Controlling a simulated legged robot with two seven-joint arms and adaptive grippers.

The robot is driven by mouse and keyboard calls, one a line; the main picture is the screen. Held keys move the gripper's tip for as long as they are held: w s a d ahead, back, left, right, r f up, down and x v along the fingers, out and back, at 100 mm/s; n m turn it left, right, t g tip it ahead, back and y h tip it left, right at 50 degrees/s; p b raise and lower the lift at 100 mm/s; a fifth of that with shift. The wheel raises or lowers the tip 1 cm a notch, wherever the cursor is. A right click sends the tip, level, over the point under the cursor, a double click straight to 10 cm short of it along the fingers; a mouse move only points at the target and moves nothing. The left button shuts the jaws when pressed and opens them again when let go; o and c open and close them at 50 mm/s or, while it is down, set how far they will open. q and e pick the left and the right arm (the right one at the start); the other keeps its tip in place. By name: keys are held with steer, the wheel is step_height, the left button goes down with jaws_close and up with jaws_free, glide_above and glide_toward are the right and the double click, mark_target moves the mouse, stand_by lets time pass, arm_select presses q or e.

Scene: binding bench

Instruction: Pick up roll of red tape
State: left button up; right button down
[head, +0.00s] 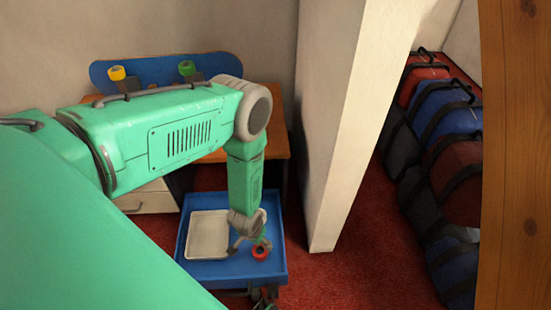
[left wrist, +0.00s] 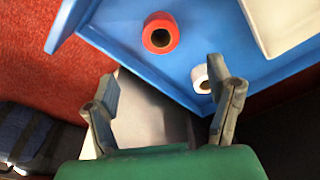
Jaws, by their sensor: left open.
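A roll of red tape (head: 260,254) lies on the blue tray-like top (head: 220,270) of a low stand, near its right side. In the left wrist view the red roll (left wrist: 149,29) shows its dark hole, ahead of the fingers and apart from them. My left gripper (head: 250,246) points down over the blue top, close to the red roll. In the left wrist view my left gripper (left wrist: 161,70) has its fingers wide apart with nothing between them. My right gripper is not seen.
A white roll (left wrist: 198,74) sits near the blue edge, partly behind the right finger. A white tray (head: 207,233) lies left of the red roll. A wall panel (head: 345,130) stands to the right. Bags (head: 450,130) line the far right. A skateboard (head: 150,72) stands behind my arm.

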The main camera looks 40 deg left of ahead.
mark_target(260, 250)
arm_select(q)
steer(key=f+b, duration=0.1)
steer(key=f, duration=0.1)
steer(key=f+b, duration=0.1)
steer(key=f, duration=0.2)
steer(key=w+f+b, duration=0.1)
steer(key=f+b, duration=0.1)
steer(key=f, duration=0.1)
steer(key=shift+f, duration=0.15)
steer(key=f+b, duration=0.2)
steer(key=f, duration=0.1)
steer(key=f+b, duration=0.1)
steer(key=f, duration=0.1)
steer(key=shift+w+a, duration=0.2)
steer(key=shift+w, duration=0.15)
steer(key=shift+c, duration=0.4)
steer(key=c, duration=1.2)
